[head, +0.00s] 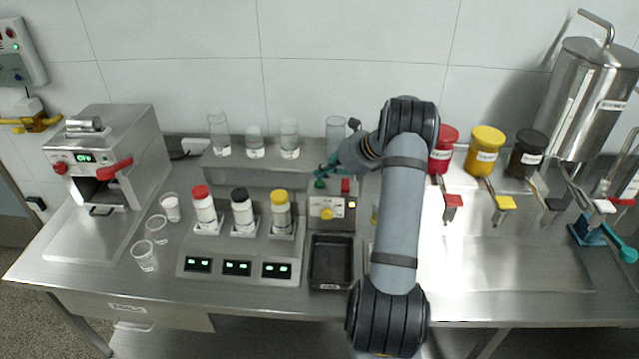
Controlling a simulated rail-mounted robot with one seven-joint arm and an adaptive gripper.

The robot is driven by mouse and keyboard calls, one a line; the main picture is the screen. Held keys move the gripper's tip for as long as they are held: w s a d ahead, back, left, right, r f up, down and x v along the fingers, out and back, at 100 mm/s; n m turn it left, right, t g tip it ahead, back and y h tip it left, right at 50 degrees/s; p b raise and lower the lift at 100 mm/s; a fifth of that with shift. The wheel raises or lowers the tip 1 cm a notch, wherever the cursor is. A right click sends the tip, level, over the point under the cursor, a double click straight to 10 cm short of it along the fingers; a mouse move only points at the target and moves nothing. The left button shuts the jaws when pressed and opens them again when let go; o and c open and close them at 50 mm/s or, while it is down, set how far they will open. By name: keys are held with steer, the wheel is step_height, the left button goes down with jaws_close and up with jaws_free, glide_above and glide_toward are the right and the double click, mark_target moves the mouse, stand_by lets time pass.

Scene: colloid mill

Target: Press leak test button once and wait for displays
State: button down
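My gripper (326,171) is at the back of the bench, above a small control box (345,222). Its teal fingertips are just above or at a green button (319,184) on top of this box; I cannot tell whether they touch it. The fingers are too small to tell whether they are open or shut. The box also has a red part (345,185) on top and a yellow knob (326,213) in front. I cannot read which button is the leak test one. Three displays, left (198,264), middle (237,267) and right (276,269), show lit green characters, too small to read.
Bottles with red (200,191), black (239,194) and yellow (278,197) caps stand behind the displays. A black tray (331,285) lies before the control box. Clear cups (145,257) stand left. Red, yellow (485,150) and black jars stand right of my arm.

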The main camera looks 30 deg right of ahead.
mark_target(323, 183)
steer(key=shift+f, duration=0.15)
stand_by(0.7)
steer(key=shift+f+b, duration=0.3)
steer(key=shift+b, duration=0.15)
steer(key=shift+f+b, duration=0.45)
steer(key=shift+f, duration=0.05)
stand_by(0.5)
steer(key=shift+r, duration=0.15)
steer(key=shift+r+p, duration=0.7)
steer(key=shift+r, duration=0.05)
steer(key=shift+r+p, duration=2)
steer(key=shift+r, duration=0.55)
